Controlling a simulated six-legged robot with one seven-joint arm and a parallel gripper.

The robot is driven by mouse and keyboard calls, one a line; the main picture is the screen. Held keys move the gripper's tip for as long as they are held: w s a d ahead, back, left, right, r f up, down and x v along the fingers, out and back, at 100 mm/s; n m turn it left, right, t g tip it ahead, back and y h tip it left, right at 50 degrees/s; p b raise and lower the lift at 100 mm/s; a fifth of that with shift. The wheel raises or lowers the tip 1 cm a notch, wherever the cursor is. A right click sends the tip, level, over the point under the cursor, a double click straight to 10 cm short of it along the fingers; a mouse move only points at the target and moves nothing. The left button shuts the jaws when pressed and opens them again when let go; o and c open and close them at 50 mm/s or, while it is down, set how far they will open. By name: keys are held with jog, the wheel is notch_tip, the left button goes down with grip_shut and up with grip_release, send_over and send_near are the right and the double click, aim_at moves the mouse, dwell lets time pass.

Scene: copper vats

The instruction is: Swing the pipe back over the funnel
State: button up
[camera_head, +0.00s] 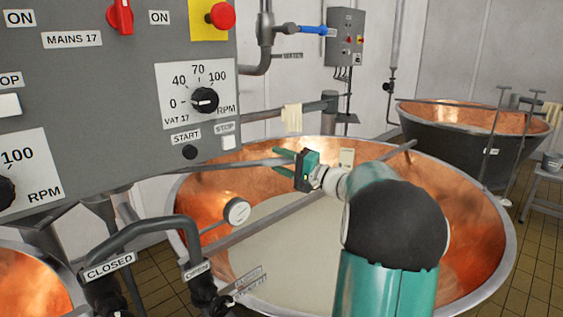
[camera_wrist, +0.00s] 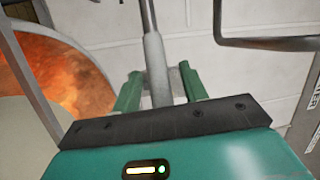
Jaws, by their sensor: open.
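A thin grey pipe (camera_head: 225,164) runs level from under the control panel out over the large copper vat (camera_head: 455,190). My gripper (camera_head: 280,161) is at the pipe's right end, with its green fingers open above and below it. In the wrist view the pipe's thicker pale end (camera_wrist: 155,55) lies between the two open fingers of my gripper (camera_wrist: 160,82). I cannot tell whether either finger touches it. I cannot make out a funnel in either view.
A grey control panel (camera_head: 95,95) hangs close at the left. A bent dark pipe (camera_head: 150,222) marked CLOSED and OPEN stands below it. A bar with a round gauge (camera_head: 237,211) crosses the pale-filled vat. A second copper vat (camera_head: 470,140) stands at the back right.

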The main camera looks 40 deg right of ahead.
jog(key=shift+c, duration=0.4)
grip_shut()
jog(key=shift+s, duration=0.15)
